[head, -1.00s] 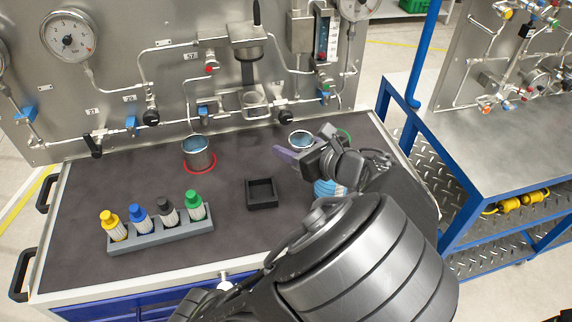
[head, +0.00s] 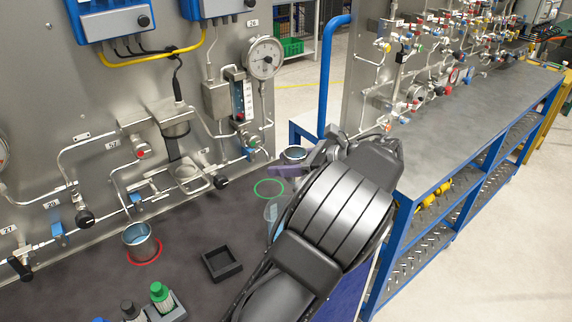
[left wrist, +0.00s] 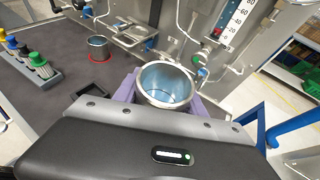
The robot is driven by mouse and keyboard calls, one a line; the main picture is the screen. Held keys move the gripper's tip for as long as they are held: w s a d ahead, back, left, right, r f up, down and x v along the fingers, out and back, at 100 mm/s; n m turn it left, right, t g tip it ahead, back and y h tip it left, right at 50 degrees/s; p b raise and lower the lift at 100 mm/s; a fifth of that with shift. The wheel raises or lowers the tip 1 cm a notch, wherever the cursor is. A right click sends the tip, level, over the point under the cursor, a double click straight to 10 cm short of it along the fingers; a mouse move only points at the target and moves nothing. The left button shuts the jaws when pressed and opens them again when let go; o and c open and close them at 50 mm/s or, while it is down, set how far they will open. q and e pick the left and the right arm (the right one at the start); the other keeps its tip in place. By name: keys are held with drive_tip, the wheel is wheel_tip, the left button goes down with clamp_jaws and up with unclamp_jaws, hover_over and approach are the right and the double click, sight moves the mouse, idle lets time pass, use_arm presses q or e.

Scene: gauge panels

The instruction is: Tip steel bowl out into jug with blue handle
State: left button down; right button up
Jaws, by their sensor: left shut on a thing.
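The steel bowl (head: 294,153) is held by my left gripper (head: 292,166), off the bench near its right end. In the left wrist view the bowl (left wrist: 168,86) sits upright between the purple fingers (left wrist: 165,98), which are shut on it. Its inside looks bluish; I cannot tell contents from reflection. A pale, see-through vessel (head: 271,212), likely the jug, stands on the bench left of my left arm. The arm hides most of it, and I cannot make out its handle. My right gripper is not in view.
A steel cup (head: 140,236) stands in a red ring on the bench. A green ring (head: 269,188) is empty. A black square tray (head: 222,263) and a bottle rack (head: 172,310) lie nearer. The gauge panel (head: 95,105) rises behind; a blue post (head: 327,80) stands right.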

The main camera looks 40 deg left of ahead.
use_arm(q)
drive_tip(key=shift+f, duration=0.15)
drive_tip(key=f+n+t, duration=0.1)
drive_tip(key=n, duration=0.1)
drive_tip(key=w+f+n+t+b, duration=0.1)
drive_tip(key=w+f+n+t, duration=0.1)
drive_tip(key=f+n+t, duration=0.1)
drive_tip(key=shift+n+b, duration=0.3)
idle(0.8)
idle(0.4)
drive_tip(key=shift+w+n+t+b, duration=0.1)
drive_tip(key=shift+n+t+b, duration=0.35)
drive_tip(key=shift+b, duration=0.45)
